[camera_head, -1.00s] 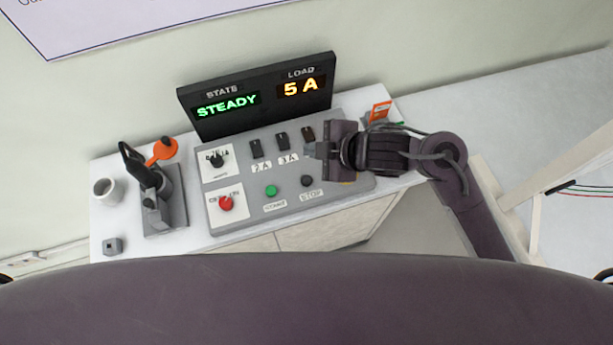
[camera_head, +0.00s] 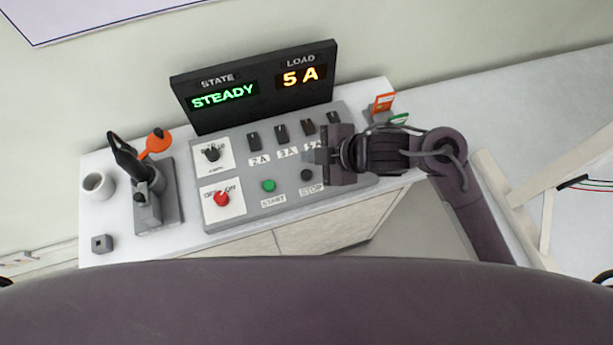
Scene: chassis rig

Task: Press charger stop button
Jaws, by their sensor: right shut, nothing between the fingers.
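The black stop button (camera_head: 307,175) sits on the grey control panel (camera_head: 240,214), above a label reading STOP (camera_head: 311,190). My right gripper (camera_head: 322,155) is shut and empty. It hovers over the right part of the panel, just up and right of the stop button, and appears apart from it. The green start button (camera_head: 268,186) lies to the left of the stop button. The display (camera_head: 256,88) behind the panel reads STATE STEADY and LOAD 5 A. My left gripper is not in view.
Black switches (camera_head: 281,135) line the panel's upper part, partly hidden by my right gripper. A red knob (camera_head: 221,198) and a black knob (camera_head: 212,153) are at its left. A lever device (camera_head: 152,200) and a white cup (camera_head: 97,185) stand further left. Orange and green cards (camera_head: 384,103) stand at right.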

